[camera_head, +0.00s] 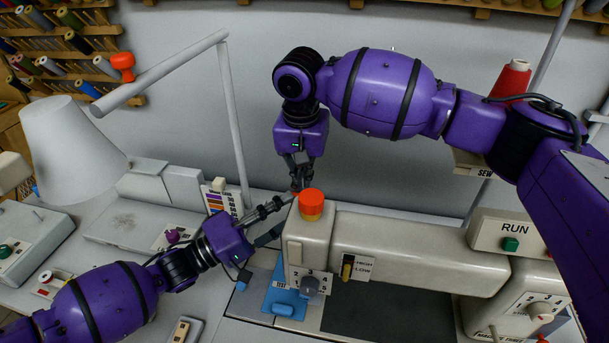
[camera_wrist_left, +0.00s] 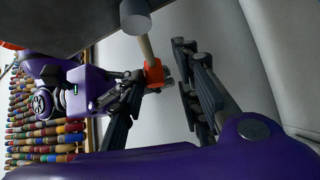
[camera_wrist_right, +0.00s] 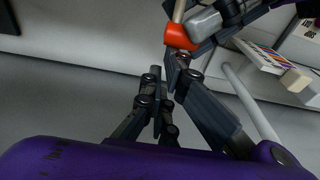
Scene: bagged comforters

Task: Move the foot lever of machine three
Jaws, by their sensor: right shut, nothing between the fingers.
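The pale machine (camera_head: 400,250) in front of me has a HIGH/LOW switch, a dial and a red-orange cap on its head. A lever with an orange tip (camera_wrist_left: 153,72) on a pale rod shows in the left wrist view. The tip also shows in the right wrist view (camera_wrist_right: 180,37), near the fingers. My right gripper (camera_head: 298,186) is shut and empty, pointing down just behind the head. Whether either touches the lever is unclear.
A red thread cone (camera_head: 513,80) stands behind my right arm. A RUN box (camera_head: 508,235) sits on the machine's right. Other machines lie at the left, leaving little free room.

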